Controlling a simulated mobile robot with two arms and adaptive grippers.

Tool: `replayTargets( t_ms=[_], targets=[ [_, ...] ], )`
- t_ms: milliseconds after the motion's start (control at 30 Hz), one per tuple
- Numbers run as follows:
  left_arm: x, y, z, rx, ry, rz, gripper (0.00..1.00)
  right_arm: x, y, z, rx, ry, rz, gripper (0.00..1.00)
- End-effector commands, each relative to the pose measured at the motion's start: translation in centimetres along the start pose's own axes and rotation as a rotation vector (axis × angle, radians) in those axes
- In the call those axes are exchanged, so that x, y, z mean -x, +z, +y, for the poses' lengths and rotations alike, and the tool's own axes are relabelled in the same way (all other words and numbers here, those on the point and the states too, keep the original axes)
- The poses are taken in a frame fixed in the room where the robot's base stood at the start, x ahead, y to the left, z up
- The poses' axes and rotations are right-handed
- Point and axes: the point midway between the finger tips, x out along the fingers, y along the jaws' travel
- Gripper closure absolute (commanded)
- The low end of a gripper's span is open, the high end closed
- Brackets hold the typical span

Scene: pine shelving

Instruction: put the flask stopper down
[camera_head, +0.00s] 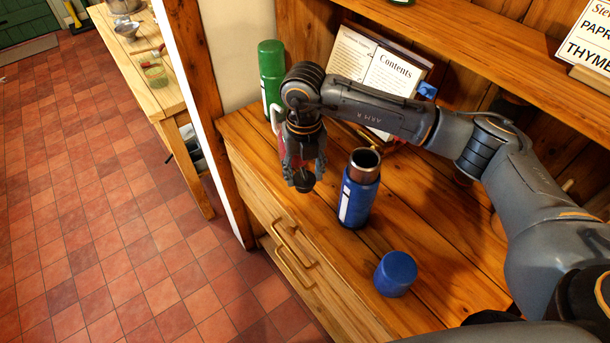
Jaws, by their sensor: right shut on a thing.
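My right gripper (303,165) points down over the front part of the wooden shelf. It is shut on a small dark round thing, the flask stopper (304,183), of which only the lower end shows. The fingers hide the rest of it. I cannot tell whether the stopper touches the wood. The blue flask (359,192) stands upright and open to the right of the gripper, apart from it. Its blue cap (396,273) sits nearer on the shelf. My left gripper is not in view.
A green flask (271,72) stands at the far left corner of the shelf. An open book (375,75) leans at the back. A red thing partly shows behind my gripper. The shelf (440,262) is bare right of the cap. Drawers with handles (290,247) are below.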

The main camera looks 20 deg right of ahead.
Motion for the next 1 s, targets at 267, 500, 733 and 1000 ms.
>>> replayTargets(
  t_ms=[267, 500, 733, 1000],
  targets=[
    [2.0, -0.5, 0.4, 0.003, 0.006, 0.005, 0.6, -2.9, 0.5, -0.3, -0.001, -0.001, 0.003, 0.74],
    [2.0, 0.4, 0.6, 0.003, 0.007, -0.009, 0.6, -3.9, 0.6, -0.3, 0.0, -0.001, -0.001, 0.74],
    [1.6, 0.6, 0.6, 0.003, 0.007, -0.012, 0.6, -4.3, 0.6, -0.3, 0.0, -0.001, -0.001, 0.48],
    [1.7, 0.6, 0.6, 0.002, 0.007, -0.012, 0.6, -4.2, 0.6, -0.3, -0.001, -0.001, 0.0, 0.28]
  ],
)
